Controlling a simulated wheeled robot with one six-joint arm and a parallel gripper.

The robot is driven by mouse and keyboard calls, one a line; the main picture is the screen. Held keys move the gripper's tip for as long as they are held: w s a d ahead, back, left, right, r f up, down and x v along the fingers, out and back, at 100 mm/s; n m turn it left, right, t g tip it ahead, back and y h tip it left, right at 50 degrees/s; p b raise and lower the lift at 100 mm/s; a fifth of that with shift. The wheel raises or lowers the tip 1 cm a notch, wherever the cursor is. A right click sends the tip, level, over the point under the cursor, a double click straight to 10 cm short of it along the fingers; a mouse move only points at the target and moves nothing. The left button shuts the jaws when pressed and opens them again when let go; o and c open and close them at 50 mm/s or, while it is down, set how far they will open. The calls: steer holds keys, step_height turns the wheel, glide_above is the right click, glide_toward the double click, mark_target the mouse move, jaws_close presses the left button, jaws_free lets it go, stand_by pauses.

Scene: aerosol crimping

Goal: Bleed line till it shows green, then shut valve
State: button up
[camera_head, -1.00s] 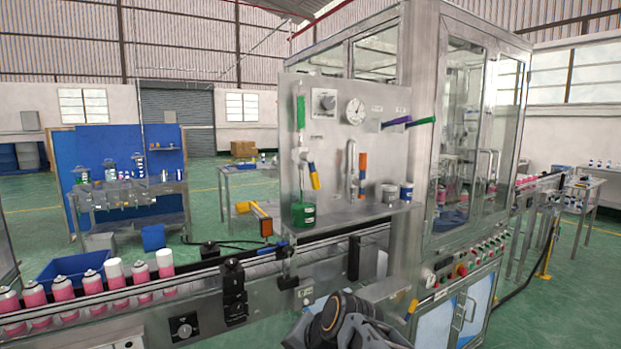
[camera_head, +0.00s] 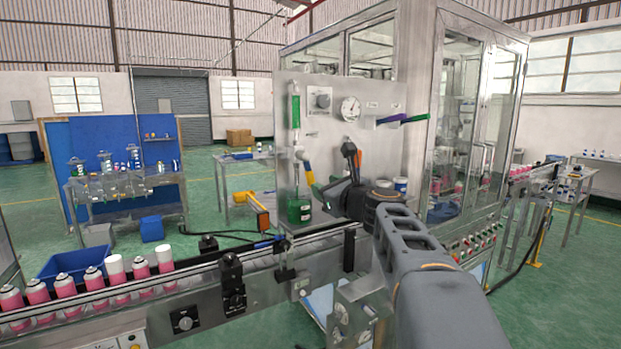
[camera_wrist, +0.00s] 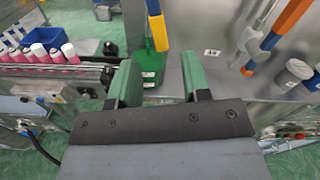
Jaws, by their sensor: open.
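The steel panel (camera_head: 325,135) carries a vertical tube (camera_head: 295,112) showing green, a round white gauge (camera_head: 350,109) and a valve with a yellow lever (camera_head: 308,173). The lever, with a blue section, hangs down in the wrist view (camera_wrist: 158,32). A green-filled container (camera_head: 299,209) stands below it and shows in the wrist view (camera_wrist: 148,66). My gripper (camera_wrist: 160,62) is open and empty, its green fingers on either side of the lever's line but short of it. In the head view, my gripper (camera_head: 320,190) is beside the lever. The gauge reading is too small to tell.
An orange and blue handle (camera_wrist: 285,30) and a grey cup (camera_wrist: 290,75) are to the right of my gripper. The conveyor (camera_head: 200,280) with several pink cans runs below the panel. Purple and green handles (camera_head: 400,119) stick out at the panel's upper right.

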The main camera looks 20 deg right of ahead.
mark_target(311, 180)
steer(key=w, duration=0.2)
steer(key=w+p, duration=0.1)
steer(key=w, duration=0.2)
steer(key=w+a, duration=0.1)
steer(key=w, duration=0.1)
steer(key=shift+w, duration=0.35)
jaws_close()
